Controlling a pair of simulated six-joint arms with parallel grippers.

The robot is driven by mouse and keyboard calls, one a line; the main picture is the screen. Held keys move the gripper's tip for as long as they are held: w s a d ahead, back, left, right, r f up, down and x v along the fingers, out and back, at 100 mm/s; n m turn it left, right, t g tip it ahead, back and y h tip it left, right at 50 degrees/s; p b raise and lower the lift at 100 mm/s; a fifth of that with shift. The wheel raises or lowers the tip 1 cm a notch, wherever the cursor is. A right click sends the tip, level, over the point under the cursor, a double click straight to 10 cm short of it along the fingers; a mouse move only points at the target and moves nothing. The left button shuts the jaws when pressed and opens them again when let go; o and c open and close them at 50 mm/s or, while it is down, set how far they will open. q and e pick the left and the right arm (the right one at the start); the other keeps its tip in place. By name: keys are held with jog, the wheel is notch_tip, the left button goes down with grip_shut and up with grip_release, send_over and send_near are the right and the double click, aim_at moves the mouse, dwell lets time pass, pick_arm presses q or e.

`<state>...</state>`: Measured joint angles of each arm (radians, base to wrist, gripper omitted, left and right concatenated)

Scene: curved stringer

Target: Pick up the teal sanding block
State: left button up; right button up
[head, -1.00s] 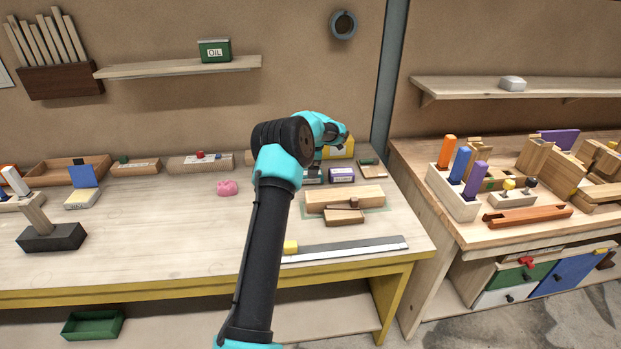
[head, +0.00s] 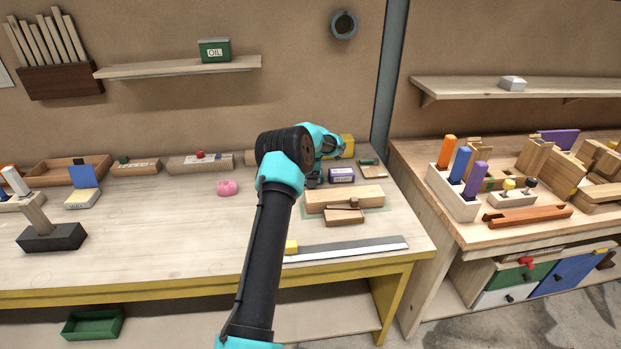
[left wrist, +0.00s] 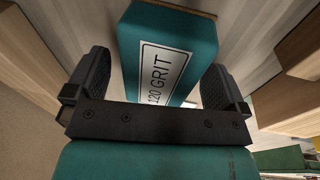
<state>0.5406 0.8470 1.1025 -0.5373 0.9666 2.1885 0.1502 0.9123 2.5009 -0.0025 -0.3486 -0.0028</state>
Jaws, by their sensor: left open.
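The teal sanding block (left wrist: 172,45) carries a white label reading "120 GRIT". In the left wrist view it lies between the two dark fingers of my left gripper (left wrist: 157,80). The fingers are open, with a visible gap on the right side of the block; contact on the left is hard to judge. In the head view my left gripper (head: 314,178) is low over the back of the workbench, mostly behind my own arm. The block cannot be made out there. My right gripper is not in view.
A purple box (head: 341,175) stands just right of the gripper, with a yellow box (head: 347,145) behind. Wooden blocks (head: 344,198) lie in front, and a metal straightedge (head: 350,248) near the bench edge. A pink piece (head: 228,188) lies left; bench around it is clear.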

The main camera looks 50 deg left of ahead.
pick_arm(q)
jog(key=c, duration=1)
jog(key=shift+r, duration=0.1)
jog(key=shift+c, duration=0.2)
notch_tip(320, 180, up, 10)
jog(key=shift+f, duration=0.1)
